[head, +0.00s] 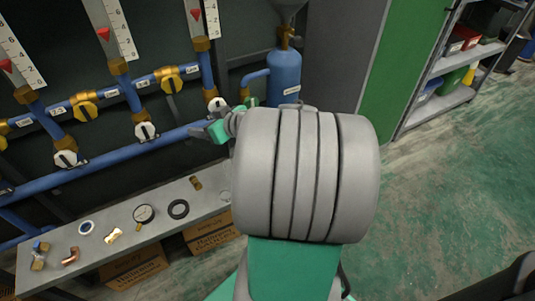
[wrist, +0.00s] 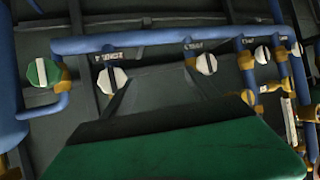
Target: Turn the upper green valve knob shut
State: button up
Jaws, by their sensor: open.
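A green valve knob (wrist: 42,73) with a pale bar across its face shows at the left of the wrist view, beside a brass fitting on the blue pipe. In the head view only a bit of green (head: 252,101) shows near the bottle, mostly hidden behind my arm. I see just one green knob and cannot tell whether it is the upper one. My gripper (head: 212,130) is open and empty, in front of the lower blue pipe, left of the green knob and apart from it. Its body fills the lower wrist view; its fingertips are unclear there.
A blue bottle (head: 284,78) stands right of the pipes. White knobs (head: 145,131) and yellow knobs (head: 172,82) line the pipework. A grey bench (head: 105,247) with small fittings lies below, over cardboard boxes (head: 212,233). Shelves (head: 440,100) stand at right; the floor before them is clear.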

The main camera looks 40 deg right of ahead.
jog(key=s+d+f+m+t+h+b, duration=0.2)
jog(key=d+f+t+h+b, duration=0.1)
jog(key=d+f+b, duration=0.6)
jog(key=m+t+h, duration=0.2)
jog(key=h, duration=0.2)
send_near(253, 105)
jog(key=p+x, duration=0.1)
jog(key=x, duration=0.1)
jog(key=p+x, duration=0.1)
jog(key=x, duration=0.2)
jog(key=p+x, duration=0.1)
jog(key=x, duration=0.2)
jog(key=shift+a+r, duration=0.15)
jog(key=shift+r, duration=0.1)
jog(key=shift+w+f, duration=0.2)
jog(key=shift+c, duration=0.3)
jog(key=c, duration=1.3)
jog(key=m+p, duration=0.2)
jog(key=m, duration=0.1)
jog(key=shift+r, duration=0.2)
jog(key=shift+c, duration=0.4)
jog(key=shift+f+m, duration=0.15)
jog(key=shift+m, duration=0.75)
